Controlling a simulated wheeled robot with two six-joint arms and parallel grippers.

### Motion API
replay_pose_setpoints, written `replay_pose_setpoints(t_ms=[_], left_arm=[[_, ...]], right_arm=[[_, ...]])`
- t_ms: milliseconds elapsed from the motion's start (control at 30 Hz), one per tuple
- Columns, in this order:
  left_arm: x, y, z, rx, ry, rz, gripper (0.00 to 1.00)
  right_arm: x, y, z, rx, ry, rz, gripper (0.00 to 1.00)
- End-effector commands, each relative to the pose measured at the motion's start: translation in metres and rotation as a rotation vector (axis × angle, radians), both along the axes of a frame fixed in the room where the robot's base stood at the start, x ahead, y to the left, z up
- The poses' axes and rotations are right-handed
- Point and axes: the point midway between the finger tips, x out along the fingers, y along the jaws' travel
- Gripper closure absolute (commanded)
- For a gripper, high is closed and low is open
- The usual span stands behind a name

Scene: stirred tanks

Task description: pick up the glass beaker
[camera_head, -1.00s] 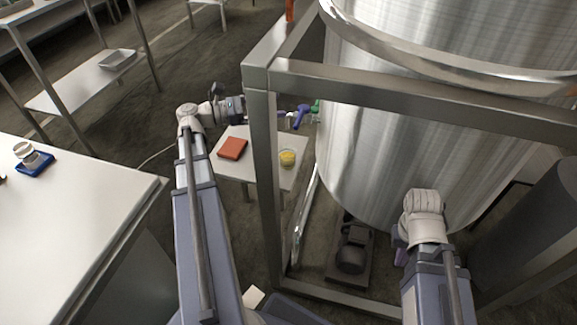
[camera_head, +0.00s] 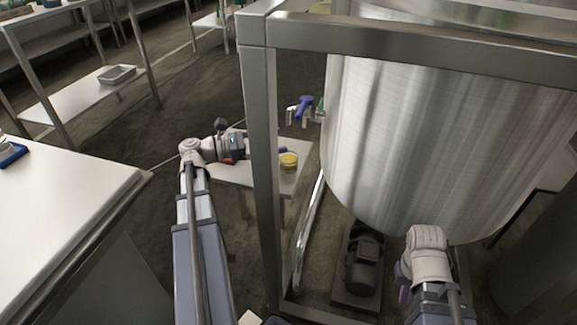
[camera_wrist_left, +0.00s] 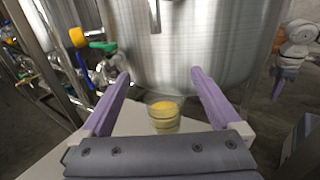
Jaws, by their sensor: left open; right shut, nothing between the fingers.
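The glass beaker (camera_head: 288,162), with yellow contents, stands upright on a small white side table (camera_head: 235,174) beside the tank frame. It also shows in the left wrist view (camera_wrist_left: 164,117), between the fingers in the picture. My left gripper (camera_wrist_left: 160,74) is open, its two purple fingers spread wide and apart from the beaker. In the head view its fingers are partly hidden behind the frame post. My right gripper (camera_head: 404,292) is low in front of the tank, shut and empty, mostly hidden by its own wrist.
A steel frame post (camera_head: 262,180) stands between my left arm and the beaker. The large steel tank (camera_head: 430,140) fills the right. A blue-handled valve (camera_head: 303,105) sticks out above the beaker. A dark motor (camera_head: 363,270) sits below the tank. A white bench (camera_head: 60,215) is at left.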

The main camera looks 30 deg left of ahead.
Motion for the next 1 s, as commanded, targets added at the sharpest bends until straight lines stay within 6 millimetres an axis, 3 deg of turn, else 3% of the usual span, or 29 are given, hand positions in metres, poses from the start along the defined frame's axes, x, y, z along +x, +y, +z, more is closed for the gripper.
replay_pose_setpoints(t_ms=[567, 867, 1000], left_arm=[[0.0, 0.0, -0.081, 0.0, 0.0, 0.0, 0.02], [0.011, -0.011, -0.075, 0.001, 0.001, -0.001, 0.02], [0.024, -0.026, -0.075, 0.0, 0.0, -0.004, 0.02]], right_arm=[[0.001, 0.0, -0.081, 0.001, -0.004, 0.0, 1.0], [0.001, 0.0, -0.075, 0.001, -0.004, 0.0, 1.0], [0.001, 0.0, -0.075, 0.001, -0.004, 0.0, 1.0]])
